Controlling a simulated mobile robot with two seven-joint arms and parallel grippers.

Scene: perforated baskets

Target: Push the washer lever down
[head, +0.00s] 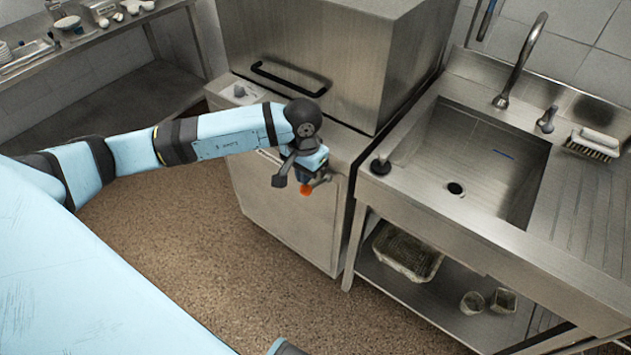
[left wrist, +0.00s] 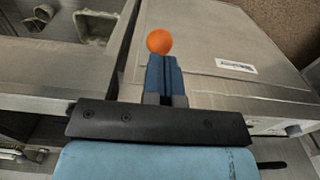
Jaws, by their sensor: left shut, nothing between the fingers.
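The washer (head: 290,210) is a boxy steel machine with a large hood above and a black bar handle (head: 288,80) across the hood's front. A round orange knob (head: 306,189) shows low at the washer's front right, which looks like the lever's end; its stem is mostly hidden. My left gripper (head: 312,168) is shut and points down in front of the washer, right by the knob. In the left wrist view the orange knob (left wrist: 159,41) shows just beyond the blue fingertips (left wrist: 162,62). I cannot tell whether they touch. My right gripper is not in view.
A steel sink unit (head: 440,215) stands right of the washer, with a tap (head: 520,60) and a brush (head: 596,146). A basket (head: 407,251) and small containers sit on its lower shelf. A steel table (head: 90,38) is at the back left. The floor in front is clear.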

